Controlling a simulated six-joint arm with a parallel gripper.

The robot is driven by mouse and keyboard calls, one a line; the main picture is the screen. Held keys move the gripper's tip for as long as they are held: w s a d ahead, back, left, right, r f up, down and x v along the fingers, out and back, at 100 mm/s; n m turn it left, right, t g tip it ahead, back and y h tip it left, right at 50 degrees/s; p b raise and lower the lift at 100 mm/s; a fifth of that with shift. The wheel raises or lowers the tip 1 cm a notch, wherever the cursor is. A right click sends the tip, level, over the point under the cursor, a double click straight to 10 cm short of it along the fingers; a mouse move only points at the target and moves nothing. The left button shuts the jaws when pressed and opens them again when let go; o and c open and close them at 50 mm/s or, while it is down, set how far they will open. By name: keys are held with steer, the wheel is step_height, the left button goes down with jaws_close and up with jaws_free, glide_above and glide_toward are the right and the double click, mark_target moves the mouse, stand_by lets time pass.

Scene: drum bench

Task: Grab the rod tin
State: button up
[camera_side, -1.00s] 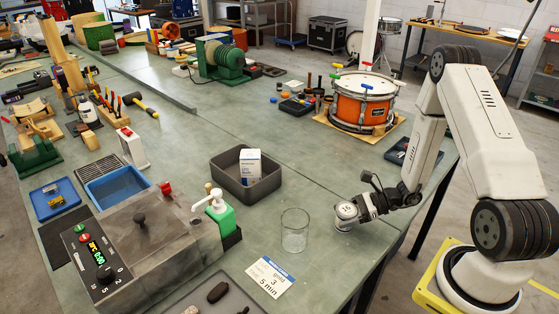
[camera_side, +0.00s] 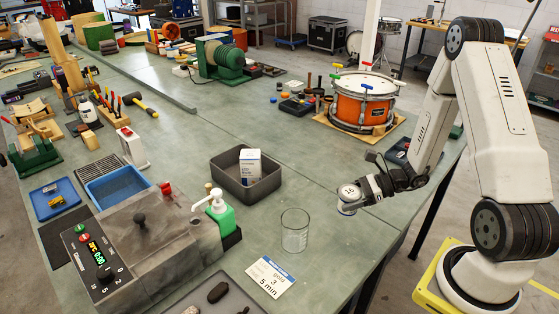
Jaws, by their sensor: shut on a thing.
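The rod tin (camera_side: 349,194) is a small round, pale tin with a dark marking on its lid. It is in my gripper (camera_side: 360,190), which is shut on it from the right side. The tin appears to be held a little above the green bench top, near the bench's right edge. The fingers are small in this view and partly hidden by the wrist.
A clear glass beaker (camera_side: 295,231) stands left of and nearer than the tin. A dark grey bin (camera_side: 262,190) holds a white-blue box (camera_side: 250,165). An orange drum (camera_side: 361,105) stands behind on a wooden board.

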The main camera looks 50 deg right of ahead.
mark_target(349, 191)
steer(key=shift+r, duration=1.95)
